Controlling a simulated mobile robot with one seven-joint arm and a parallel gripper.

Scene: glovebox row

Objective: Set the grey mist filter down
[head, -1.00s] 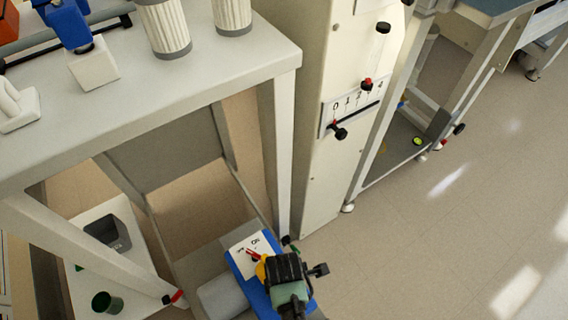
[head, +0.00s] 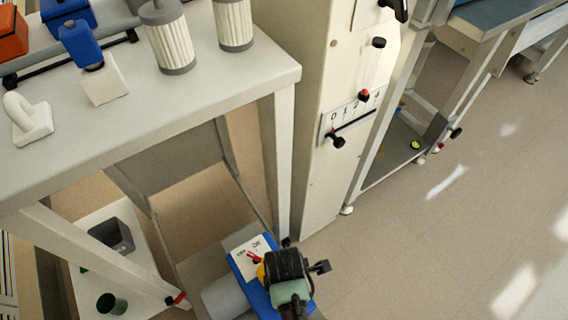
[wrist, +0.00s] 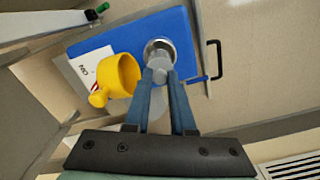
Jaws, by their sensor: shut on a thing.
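In the wrist view my gripper (wrist: 160,84) is shut on a small pale grey piece, which appears to be the grey mist filter (wrist: 158,69). The piece is in line with a round metal port (wrist: 160,47) on a blue pump-like unit (wrist: 118,42). I cannot tell whether it touches the port. My fingers hide part of it. In the head view my gripper (head: 277,268) is over the blue unit (head: 242,262), low beside the bench leg, and the grey piece is hidden. A yellow fitting (wrist: 118,76) sits close to the left of my fingers.
A grey cylinder (head: 225,298) lies against the blue unit. The bench (head: 200,95) above holds two pleated filters (head: 168,38) with grey caps. A black handle (wrist: 215,59) is right of the unit. A tall cabinet (head: 312,170) stands behind. Floor (head: 430,250) at right is clear.

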